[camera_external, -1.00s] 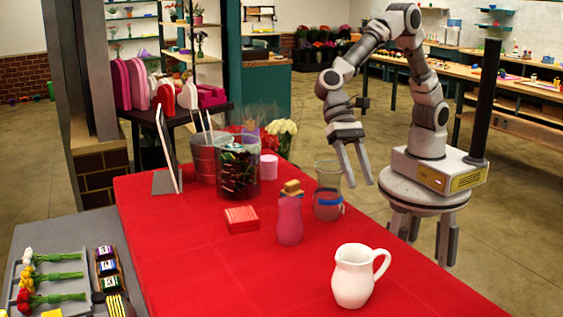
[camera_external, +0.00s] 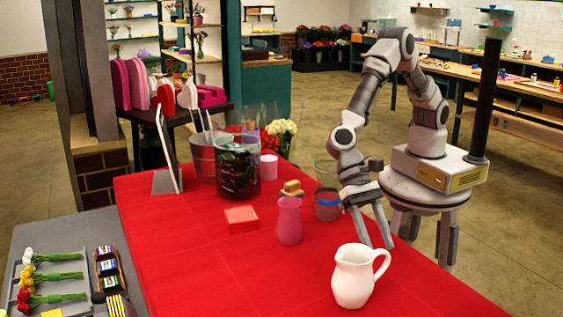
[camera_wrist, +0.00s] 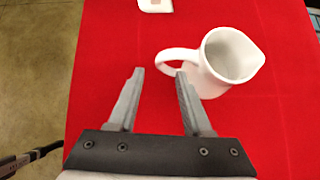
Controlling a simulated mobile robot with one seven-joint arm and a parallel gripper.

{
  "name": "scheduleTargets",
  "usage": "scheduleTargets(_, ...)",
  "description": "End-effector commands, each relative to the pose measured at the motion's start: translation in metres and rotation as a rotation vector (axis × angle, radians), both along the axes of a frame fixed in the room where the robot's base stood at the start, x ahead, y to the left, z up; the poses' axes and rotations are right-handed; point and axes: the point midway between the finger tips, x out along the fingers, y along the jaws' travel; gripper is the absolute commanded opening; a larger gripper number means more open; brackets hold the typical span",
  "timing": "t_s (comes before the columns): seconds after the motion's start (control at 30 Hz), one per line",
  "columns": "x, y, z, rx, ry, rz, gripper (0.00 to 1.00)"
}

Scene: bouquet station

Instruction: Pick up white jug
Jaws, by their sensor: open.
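The white jug (camera_external: 353,277) stands upright on the red-covered table, near its front right edge in the external view. Its handle points right there. In the wrist view the jug (camera_wrist: 228,58) is at the upper right, with its open mouth showing and its handle pointing left, just beyond the fingertips. My gripper (camera_external: 377,246) is open and empty, pointing down behind the jug and above the table's right edge. In the wrist view my gripper (camera_wrist: 159,72) has its fingers apart over the red cloth. The right fingertip appears close to the handle; whether they touch cannot be told.
A dark glass container (camera_external: 237,172) stands farther back. The red table (camera_external: 230,280) is clear left of the jug.

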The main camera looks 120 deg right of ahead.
Motion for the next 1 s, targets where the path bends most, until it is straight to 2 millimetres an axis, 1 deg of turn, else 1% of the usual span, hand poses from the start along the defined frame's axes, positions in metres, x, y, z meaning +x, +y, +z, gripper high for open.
scheduleTargets(0.17,0.000,0.017,-0.011,0.000,0.002,0.002,0.50)
scheduleTargets(0.2,0.000,0.023,-0.015,0.000,0.003,0.003,0.50)
scheduleTargets(0.33,0.001,0.036,-0.027,0.000,0.001,0.003,0.50)
scheduleTargets(0.47,0.002,0.041,-0.033,0.000,0.001,0.001,0.50)
scheduleTargets(0.67,0.002,0.041,-0.033,0.000,0.000,0.000,0.50)
scheduleTargets(0.77,0.002,0.041,-0.033,0.000,0.000,0.000,0.33)
scheduleTargets(0.8,0.002,0.041,-0.033,0.000,0.000,0.000,0.26)
scheduleTargets(0.93,0.002,0.041,-0.033,0.000,0.001,0.001,0.03)
scheduleTargets(0.97,0.002,0.041,-0.033,0.000,0.001,0.001,0.00)
scheduleTargets(1.0,0.002,0.041,-0.033,0.000,0.001,0.001,0.00)
